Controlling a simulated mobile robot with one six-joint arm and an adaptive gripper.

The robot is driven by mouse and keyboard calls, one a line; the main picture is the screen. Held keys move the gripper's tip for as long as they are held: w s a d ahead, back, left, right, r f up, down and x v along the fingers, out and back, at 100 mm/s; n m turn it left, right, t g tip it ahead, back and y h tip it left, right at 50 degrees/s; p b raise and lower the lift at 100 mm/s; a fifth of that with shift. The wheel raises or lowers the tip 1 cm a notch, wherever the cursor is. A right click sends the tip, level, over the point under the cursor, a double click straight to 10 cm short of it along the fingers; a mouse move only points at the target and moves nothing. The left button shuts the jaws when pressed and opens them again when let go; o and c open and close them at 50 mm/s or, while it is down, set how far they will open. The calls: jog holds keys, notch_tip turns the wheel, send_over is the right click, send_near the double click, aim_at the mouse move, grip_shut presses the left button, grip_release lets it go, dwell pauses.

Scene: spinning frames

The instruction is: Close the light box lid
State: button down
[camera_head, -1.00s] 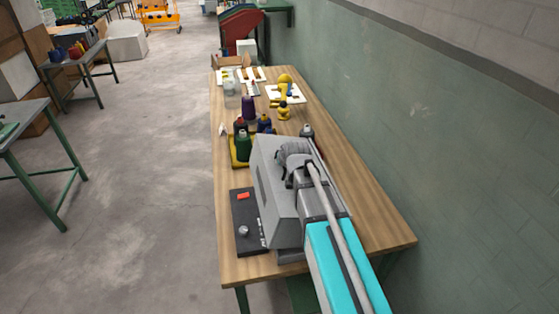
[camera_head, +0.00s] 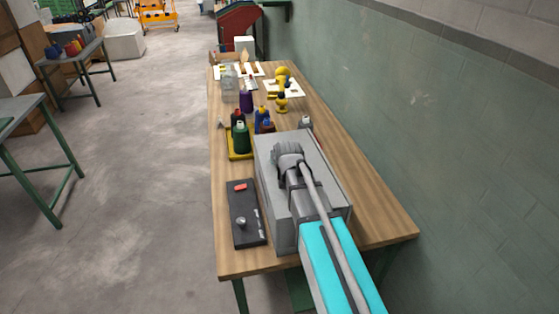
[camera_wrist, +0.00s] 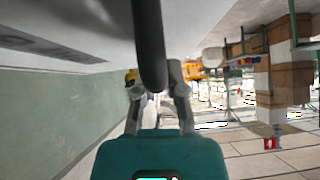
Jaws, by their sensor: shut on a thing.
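The light box (camera_head: 268,203) is a grey box at the near end of the wooden table. Its grey lid (camera_head: 318,158) looks roughly level on top in the head view; whether a gap remains is hard to tell because my arm covers part of it. My gripper (camera_wrist: 158,95) is over the lid, its fingertips hidden in the head view. In the wrist view, the two fingers are shut on a dark bar (camera_wrist: 149,45), which looks like the lid's handle. A pale grey surface (camera_wrist: 75,25), likely the lid, fills the upper left there.
A black panel (camera_head: 243,225) with a red switch and a knob lies left of the box. A yellow tray (camera_head: 238,154) with thread spools stands just behind. More spools and white frames (camera_head: 285,91) lie farther back. A green wall runs along the right; open floor lies left.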

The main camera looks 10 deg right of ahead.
jog(key=shift+s+f, duration=0.1)
jog(key=shift+f, duration=0.05)
jog(key=c, duration=0.7)
grip_release()
jog(key=shift+a+f, duration=0.1)
jog(key=shift+f, duration=0.05)
jog(key=shift+r, duration=0.25)
